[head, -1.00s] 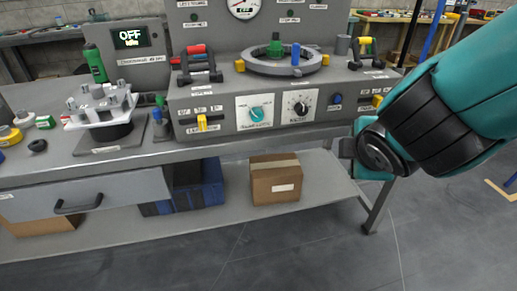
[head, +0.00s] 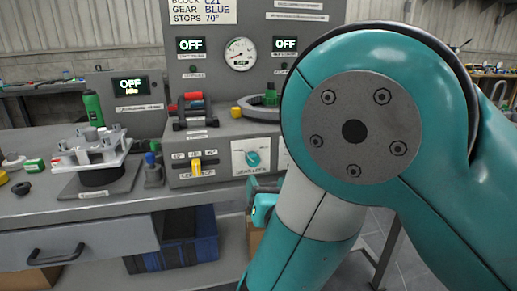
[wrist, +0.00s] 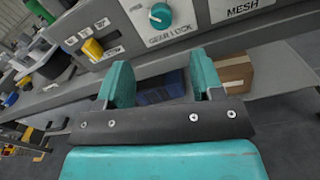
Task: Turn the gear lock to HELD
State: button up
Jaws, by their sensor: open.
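The gear lock is a teal round knob on a white plate on the front of the grey bench panel. In the head view the knob (head: 252,158) shows just left of my arm. In the wrist view the knob (wrist: 158,15) is at the top edge, above the printed words GEAR LOCK, with a pale mark on its left part. The word HELD cannot be read. My gripper (wrist: 162,78) is open and empty, its two teal fingers apart, below and in front of the knob and not touching it. In the head view my arm mostly hides the gripper.
A yellow switch (wrist: 92,48) sits left of the knob. A second white plate marked MESH (wrist: 243,10) is to its right. Above the panel stand a red-and-black handled part (head: 194,110) and a grey ring (head: 262,108). A cardboard box (wrist: 234,73) lies on the lower shelf.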

aim_at(254, 161)
jog(key=p+x, duration=0.5)
jog(key=x, duration=0.4)
jog(key=shift+w, duration=0.4)
jog(key=shift+w+a+f, duration=0.1)
jog(key=shift+w+a, duration=0.1)
jog(key=shift+w, duration=0.35)
jog(key=c, duration=0.9)
